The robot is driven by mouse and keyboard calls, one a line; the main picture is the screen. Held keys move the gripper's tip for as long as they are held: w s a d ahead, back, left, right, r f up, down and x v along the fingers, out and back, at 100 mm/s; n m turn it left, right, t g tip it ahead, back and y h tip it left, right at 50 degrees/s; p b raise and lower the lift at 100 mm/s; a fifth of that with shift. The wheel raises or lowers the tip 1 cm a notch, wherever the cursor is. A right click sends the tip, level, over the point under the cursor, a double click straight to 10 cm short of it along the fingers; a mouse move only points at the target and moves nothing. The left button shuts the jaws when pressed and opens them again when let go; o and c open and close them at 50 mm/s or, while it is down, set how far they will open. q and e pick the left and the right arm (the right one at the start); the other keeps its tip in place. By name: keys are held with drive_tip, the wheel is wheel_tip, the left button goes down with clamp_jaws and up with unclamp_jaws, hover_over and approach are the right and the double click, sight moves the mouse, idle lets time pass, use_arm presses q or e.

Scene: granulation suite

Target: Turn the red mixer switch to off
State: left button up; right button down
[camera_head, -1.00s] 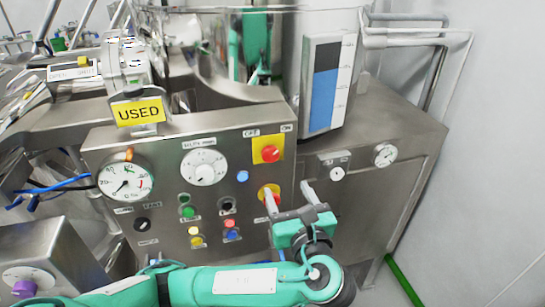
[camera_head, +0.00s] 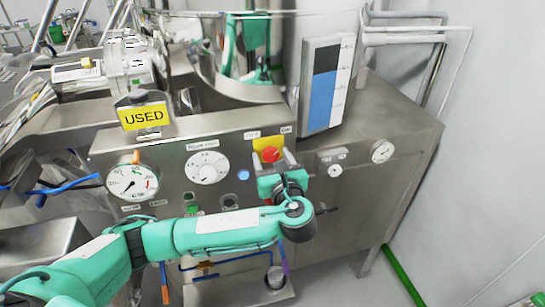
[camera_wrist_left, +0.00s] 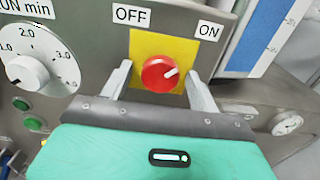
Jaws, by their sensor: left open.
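The red mixer switch (camera_head: 270,155) is a round knob on a yellow plate (camera_wrist_left: 182,50) on the steel panel. In the left wrist view the red knob (camera_wrist_left: 156,76) carries a white mark pointing right and slightly up, towards the ON label (camera_wrist_left: 209,31). The OFF label (camera_wrist_left: 131,16) is at upper left. My left gripper (camera_wrist_left: 159,70) is open, with one finger on each side of the knob. I cannot tell whether the fingers touch it. In the head view my left gripper (camera_head: 273,166) covers the plate's lower part. My right gripper is not in view.
A white dial (camera_head: 207,167) and a gauge (camera_head: 132,183) sit left of the switch. A yellow USED sign (camera_head: 144,117) stands on the panel top. A blue level display (camera_head: 325,85) rises at upper right. My arm hides several lower buttons.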

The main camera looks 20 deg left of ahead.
use_arm(q)
drive_tip(key=c, duration=1)
drive_tip(key=shift+o, duration=0.2)
drive_tip(key=shift+n, duration=0.3)
drive_tip(key=n+b, duration=0.2)
drive_tip(key=n, duration=0.1)
drive_tip(key=shift+f+n, duration=0.2)
drive_tip(key=shift+n, duration=0.1)
drive_tip(key=n+b, duration=0.2)
drive_tip(key=n, duration=0.2)
drive_tip(key=shift+d+n+b, duration=0.1)
drive_tip(key=shift+n+b, duration=0.2)
drive_tip(key=n+b, duration=0.2)
drive_tip(key=n, duration=0.2)
drive_tip(key=shift+b, duration=0.4)
drive_tip(key=n+b, duration=0.3)
drive_tip(key=n, duration=0.2)
drive_tip(key=shift+r, duration=0.2)
